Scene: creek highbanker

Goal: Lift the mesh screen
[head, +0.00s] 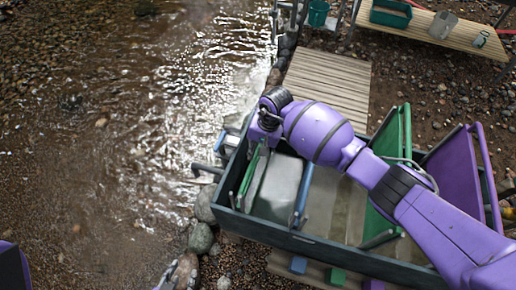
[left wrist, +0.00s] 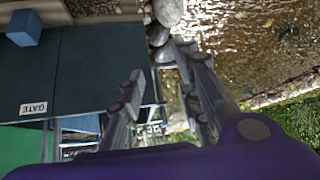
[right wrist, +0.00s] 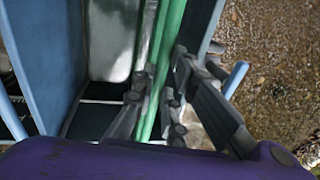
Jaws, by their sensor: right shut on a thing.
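My right gripper (head: 264,122) is over the left end of the long dark trough. In the right wrist view its fingers (right wrist: 158,95) are closed around a slim green bar (right wrist: 172,45). This bar looks like the top edge of a green-framed panel (head: 247,182) standing in the trough; I cannot tell for certain that it is the mesh screen. My arm hides part of it. My left gripper (left wrist: 160,78) has its fingers apart and empty, beside the trough's outer wall and over stones. No mesh is clearly resolved.
The dark trough (head: 325,247) also holds a blue divider (head: 302,195), a green panel (head: 393,140) and a purple panel (head: 455,165). A "GATE" label (left wrist: 33,108) is on a dark surface. A wooden platform (head: 328,85) lies behind; the creek (head: 130,120) is left.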

